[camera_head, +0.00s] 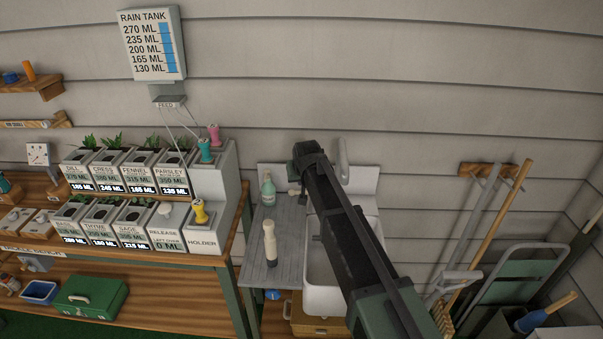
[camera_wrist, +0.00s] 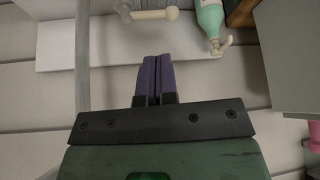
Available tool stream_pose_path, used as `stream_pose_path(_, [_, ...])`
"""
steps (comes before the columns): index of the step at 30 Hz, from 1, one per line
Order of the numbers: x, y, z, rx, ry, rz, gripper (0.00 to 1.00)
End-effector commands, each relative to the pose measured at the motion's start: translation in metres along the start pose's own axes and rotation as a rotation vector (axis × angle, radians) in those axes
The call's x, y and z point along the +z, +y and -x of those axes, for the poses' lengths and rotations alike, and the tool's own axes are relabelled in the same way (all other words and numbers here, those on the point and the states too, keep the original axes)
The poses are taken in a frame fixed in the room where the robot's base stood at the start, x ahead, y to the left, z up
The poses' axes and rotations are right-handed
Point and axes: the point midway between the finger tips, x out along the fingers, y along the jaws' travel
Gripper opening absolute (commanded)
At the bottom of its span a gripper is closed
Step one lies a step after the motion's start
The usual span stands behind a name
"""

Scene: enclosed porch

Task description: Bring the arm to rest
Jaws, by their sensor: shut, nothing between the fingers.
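My arm crosses the right half of the head view, reaching up over the sink toward the wall. My gripper (camera_wrist: 153,80) shows in the wrist view with its two purple fingers together and nothing between them. It points at the pale wall and the white back panel (camera_wrist: 55,42) of the sink. In the head view the fingers are hidden behind the arm. A green bottle (camera_wrist: 211,18) and a white tap (camera_wrist: 150,15) show beyond the fingertips, apart from them.
The white sink (camera_head: 320,290) lies under my arm. The green bottle (camera_head: 267,188) and a pale brush-like tool (camera_head: 270,243) stand on the grey drainboard (camera_head: 252,262). Potted herbs on a stepped rack (camera_head: 228,175) fill the left bench. Long-handled tools (camera_head: 500,230) lean at right.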

Motion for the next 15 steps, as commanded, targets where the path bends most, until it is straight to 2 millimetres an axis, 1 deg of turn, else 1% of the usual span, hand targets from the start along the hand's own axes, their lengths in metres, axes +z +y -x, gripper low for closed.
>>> stream_pose_path(1, [-0.002,-0.001,0.013,0.000,0.000,0.000,0.00])
stream_pose_path(6, [0.002,-0.002,0.013,0.000,-0.007,0.003,0.00])
stream_pose_path(8, [0.012,-0.001,0.014,0.002,-0.052,0.012,0.00])
stream_pose_path(11, [0.064,0.005,0.035,0.005,-0.157,0.023,0.00])
stream_pose_path(12, [0.092,0.016,0.047,0.010,-0.207,0.017,0.00])
stream_pose_path(14, [0.139,0.036,0.068,0.018,-0.285,-0.001,0.00])
stream_pose_path(15, [0.171,0.050,0.083,0.022,-0.337,-0.018,0.00])
